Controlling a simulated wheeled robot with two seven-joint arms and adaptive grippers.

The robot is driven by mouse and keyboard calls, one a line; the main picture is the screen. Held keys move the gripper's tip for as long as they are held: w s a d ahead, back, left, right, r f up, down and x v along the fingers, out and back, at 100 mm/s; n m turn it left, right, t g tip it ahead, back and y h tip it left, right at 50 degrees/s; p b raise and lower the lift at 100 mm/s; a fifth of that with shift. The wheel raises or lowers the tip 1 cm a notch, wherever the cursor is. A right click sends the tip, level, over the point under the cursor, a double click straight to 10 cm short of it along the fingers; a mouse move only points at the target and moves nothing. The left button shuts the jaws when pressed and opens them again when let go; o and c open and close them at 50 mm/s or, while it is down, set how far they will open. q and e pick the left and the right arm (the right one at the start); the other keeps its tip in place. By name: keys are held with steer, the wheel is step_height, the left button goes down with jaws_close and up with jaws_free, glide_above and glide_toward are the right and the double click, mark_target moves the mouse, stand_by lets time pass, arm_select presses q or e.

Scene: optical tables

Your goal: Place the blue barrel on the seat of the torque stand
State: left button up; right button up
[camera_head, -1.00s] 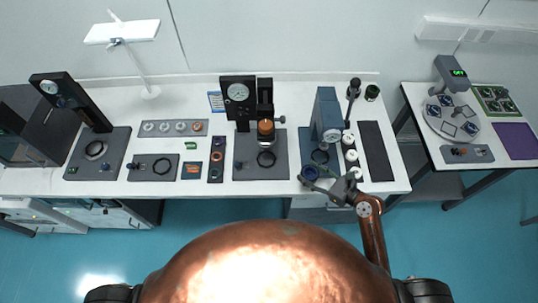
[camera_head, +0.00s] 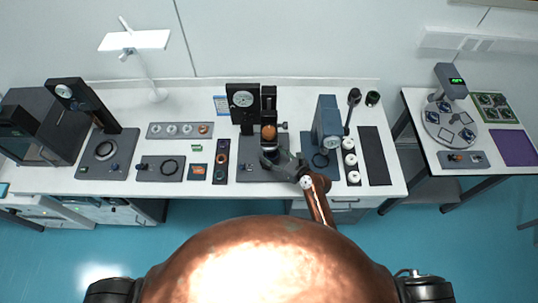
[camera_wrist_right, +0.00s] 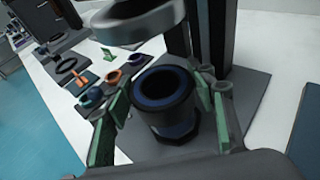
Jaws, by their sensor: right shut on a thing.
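The blue barrel (camera_wrist_right: 163,88) is a dark hollow cylinder with a blue ring inside its rim. In the right wrist view it stands roughly upright between the green-padded fingers of my right gripper (camera_head: 272,158), which is shut on it. The gripper is over the front of the middle stand (camera_head: 247,174), which has a round dial and a dark base; I take this as the torque stand. The gripper hides the black ring seat there in the head view. I cannot tell whether the barrel touches the seat. My left gripper is out of view.
A thick grey ring (camera_wrist_right: 130,22) is near the barrel. A blue-grey press (camera_head: 327,122) stands to the right, a dial stand (camera_head: 85,105) far left.

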steer(key=shift+w+a, duration=0.6)
steer(key=shift+w, duration=0.05)
steer(key=shift+f, duration=1.75)
steer(key=shift+f, duration=0.15)
steer(key=o, duration=1.4)
steer(key=v, duration=1.2)
